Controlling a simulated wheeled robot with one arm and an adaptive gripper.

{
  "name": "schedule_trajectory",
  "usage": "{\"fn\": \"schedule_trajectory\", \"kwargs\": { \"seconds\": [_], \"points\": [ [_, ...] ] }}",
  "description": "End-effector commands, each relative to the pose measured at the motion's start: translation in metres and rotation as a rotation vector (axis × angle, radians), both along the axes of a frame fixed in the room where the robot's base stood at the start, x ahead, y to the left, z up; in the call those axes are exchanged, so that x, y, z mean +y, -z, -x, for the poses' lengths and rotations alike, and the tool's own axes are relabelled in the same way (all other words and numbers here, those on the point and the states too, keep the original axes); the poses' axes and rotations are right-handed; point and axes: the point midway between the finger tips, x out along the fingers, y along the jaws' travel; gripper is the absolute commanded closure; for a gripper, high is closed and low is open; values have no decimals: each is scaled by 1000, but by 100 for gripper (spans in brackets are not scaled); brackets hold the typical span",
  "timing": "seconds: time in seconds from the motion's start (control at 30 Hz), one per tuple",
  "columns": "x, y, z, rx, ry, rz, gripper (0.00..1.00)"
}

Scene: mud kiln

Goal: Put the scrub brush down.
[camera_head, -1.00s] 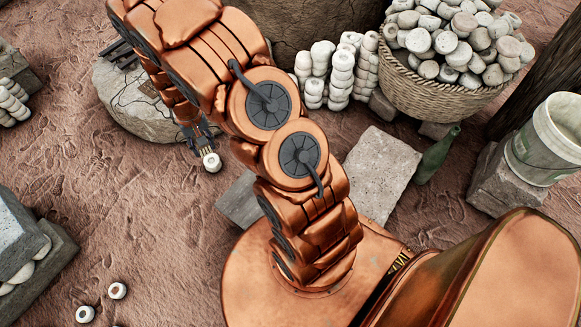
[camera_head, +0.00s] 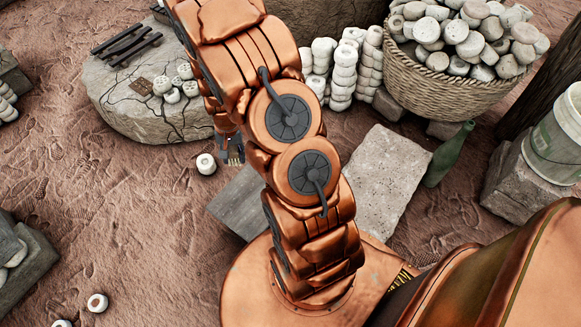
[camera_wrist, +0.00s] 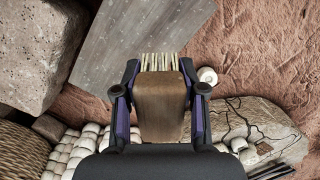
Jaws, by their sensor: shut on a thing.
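The scrub brush (camera_wrist: 161,108) has a brown wooden block and pale bristles. In the wrist view it sits between the two fingers of my gripper (camera_wrist: 159,85), which is shut on its sides. The bristles point toward the top of the picture, over the edge of a grey board (camera_wrist: 140,35) and reddish ground. In the head view the brush bristles (camera_head: 236,157) show only slightly, at the tip of my gripper (camera_head: 229,146); my arm hides most of it. I cannot tell whether the brush touches anything below.
A round cracked stone slab (camera_head: 135,108) holds several pale discs and dark bars. A pale ring (camera_head: 206,164) lies on the ground beside the gripper. A pale stone block (camera_head: 385,180), green bottle (camera_head: 449,155) and full wicker basket (camera_head: 440,85) stand right. Open ground lies left.

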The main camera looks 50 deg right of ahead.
Motion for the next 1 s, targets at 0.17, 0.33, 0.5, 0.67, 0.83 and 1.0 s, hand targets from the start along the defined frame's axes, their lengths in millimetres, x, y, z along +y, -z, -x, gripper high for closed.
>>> {"fn": "schedule_trajectory", "kwargs": {
  "seconds": [0.17, 0.33, 0.5, 0.67, 0.83, 1.0],
  "points": [
    [-12, 33, 12, 3, 94, -2, 97],
    [-23, 57, 23, 3, 182, -1, 97],
    [-34, 80, 33, 3, 270, -1, 97],
    [-42, 103, 44, 8, 351, -1, 97],
    [-51, 126, 57, 13, 438, 0, 97],
    [-60, 150, 68, 14, 525, 2, 97]
  ]
}}
